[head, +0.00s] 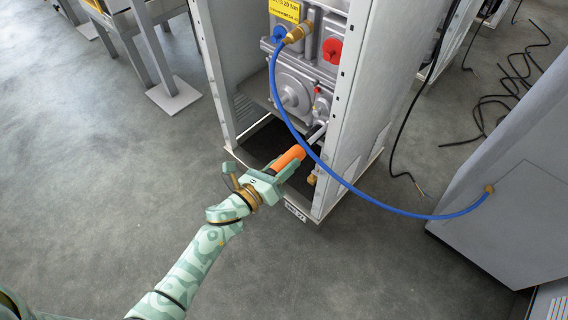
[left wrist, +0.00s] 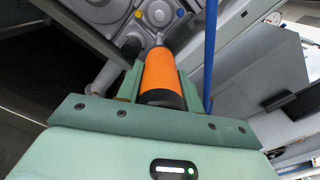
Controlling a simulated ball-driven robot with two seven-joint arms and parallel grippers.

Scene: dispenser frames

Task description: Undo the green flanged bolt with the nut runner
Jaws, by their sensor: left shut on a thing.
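My left gripper (head: 281,168) is shut on the nut runner (head: 290,156), which has an orange body and a silver shaft. The shaft points up and right, into the lower part of the open frame in the head view. In the left wrist view the orange nut runner (left wrist: 158,74) lies between the fingers, pointing at the grey machine housing. Its working tip is hard to make out, so I cannot tell whether it touches a bolt. I cannot pick out the green flanged bolt in either view. My right gripper is not in view.
The frame's white front post (head: 345,110) stands just right of the nut runner. A blue hose (head: 393,210) arcs from a brass fitting (head: 298,33) past the tool to a grey cabinet (head: 510,190). A red cap (head: 332,49) is higher on the machine.

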